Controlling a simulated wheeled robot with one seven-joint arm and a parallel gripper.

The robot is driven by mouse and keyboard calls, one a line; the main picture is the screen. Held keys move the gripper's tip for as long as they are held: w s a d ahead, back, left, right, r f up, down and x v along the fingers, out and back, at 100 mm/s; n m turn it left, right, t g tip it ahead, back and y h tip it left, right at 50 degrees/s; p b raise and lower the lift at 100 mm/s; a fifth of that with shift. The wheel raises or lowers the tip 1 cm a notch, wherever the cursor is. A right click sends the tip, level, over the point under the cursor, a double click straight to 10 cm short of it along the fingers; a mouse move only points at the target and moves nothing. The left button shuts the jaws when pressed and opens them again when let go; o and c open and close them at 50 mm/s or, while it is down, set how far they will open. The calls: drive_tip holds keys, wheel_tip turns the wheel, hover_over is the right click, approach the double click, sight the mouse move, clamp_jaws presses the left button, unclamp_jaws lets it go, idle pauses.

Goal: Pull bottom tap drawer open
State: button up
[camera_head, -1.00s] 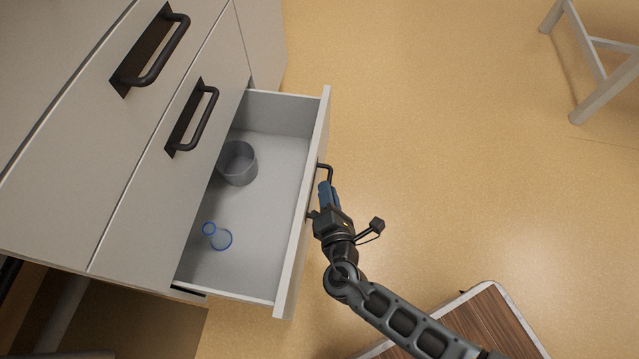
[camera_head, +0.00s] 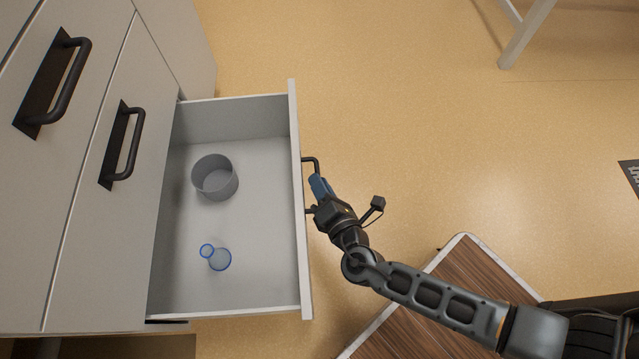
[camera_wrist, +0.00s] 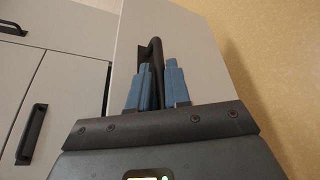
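The bottom drawer (camera_head: 240,285) stands pulled well out of the cabinet in the head view, its inside open to view. Its black bar handle (camera_head: 313,161) is on the outer face; in the wrist view the handle (camera_wrist: 156,55) rises between my two blue fingers. My gripper (camera_head: 318,186) is at that handle, with one finger on each side of the bar (camera_wrist: 154,85). The fingers look closed around it, though the exact contact is partly hidden. A grey round bowl (camera_head: 215,178) and a small clear flask with a blue rim (camera_head: 216,257) are inside the drawer.
Two shut drawers with black handles (camera_head: 122,146) (camera_head: 55,85) are above, at the left. A wood-topped table with a pale edge (camera_head: 440,290) lies under my arm at the lower right. A white-legged stand (camera_head: 527,32) is at the upper right. The floor between is clear.

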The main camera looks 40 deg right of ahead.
drive_tip(key=o, duration=0.4)
drive_tip(key=shift+c, duration=0.2)
drive_tip(key=p+v, duration=0.1)
drive_tip(key=v, duration=0.7)
drive_tip(key=shift+p, duration=0.4)
